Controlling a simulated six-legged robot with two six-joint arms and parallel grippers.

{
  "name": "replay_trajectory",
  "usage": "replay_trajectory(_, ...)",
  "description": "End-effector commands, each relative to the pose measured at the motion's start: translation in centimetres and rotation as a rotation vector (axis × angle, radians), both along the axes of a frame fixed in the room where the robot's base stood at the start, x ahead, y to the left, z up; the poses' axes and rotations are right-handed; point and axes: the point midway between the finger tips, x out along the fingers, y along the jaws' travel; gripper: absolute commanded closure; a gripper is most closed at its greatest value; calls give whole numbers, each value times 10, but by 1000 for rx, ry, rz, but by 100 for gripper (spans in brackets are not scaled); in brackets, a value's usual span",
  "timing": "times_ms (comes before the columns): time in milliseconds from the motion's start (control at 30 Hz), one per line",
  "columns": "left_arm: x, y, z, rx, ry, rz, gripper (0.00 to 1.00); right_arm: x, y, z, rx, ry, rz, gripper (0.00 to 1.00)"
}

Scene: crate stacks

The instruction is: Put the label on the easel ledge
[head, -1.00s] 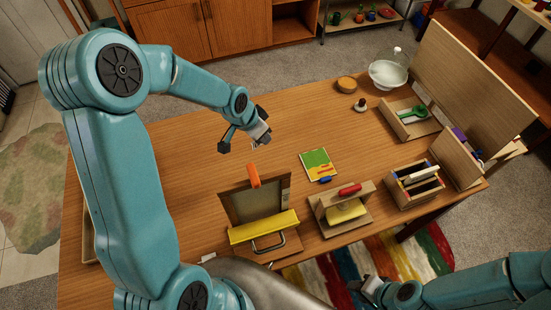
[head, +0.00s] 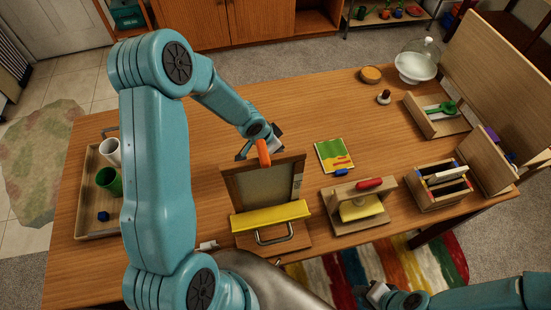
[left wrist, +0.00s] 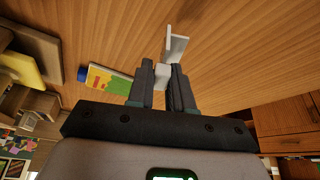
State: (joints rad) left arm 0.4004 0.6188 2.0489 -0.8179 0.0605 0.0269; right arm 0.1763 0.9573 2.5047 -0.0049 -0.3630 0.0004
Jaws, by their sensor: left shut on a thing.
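My left gripper (left wrist: 163,85) is shut on a small pale grey-white L-shaped piece, which I take for the label (left wrist: 175,48), held by its lower block. In the head view the left gripper (head: 264,147) is behind an orange handle and the label cannot be made out. The large wooden board (head: 500,85) at the table's right looks like the easel, but I cannot be sure; its ledge is not clear. My left gripper is well left of it. My right gripper (head: 376,293) is low in front of the table; its jaw opening is unclear.
A framed stand (head: 262,187) with a yellow bar (head: 270,215) and orange handle (head: 263,153) is close to my left gripper. The table's back middle is clear.

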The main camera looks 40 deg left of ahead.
Motion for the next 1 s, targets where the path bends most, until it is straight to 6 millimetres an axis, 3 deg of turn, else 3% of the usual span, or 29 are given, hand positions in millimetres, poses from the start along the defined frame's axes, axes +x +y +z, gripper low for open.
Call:
replay_trajectory(200,1,-1,-40,0,2,0,100,0,0,-37,0,0,0,64)
replay_trajectory(600,1,-1,-43,0,2,0,100,0,0,-39,0,0,0,64)
replay_trajectory(633,1,-1,-42,0,2,0,76,0,0,-38,0,0,0,64)
replay_trajectory(700,1,-1,-41,0,2,0,54,0,0,-37,0,0,0,64)
replay_trajectory(1000,1,-1,-39,-1,1,0,54,0,0,-36,0,0,0,64)
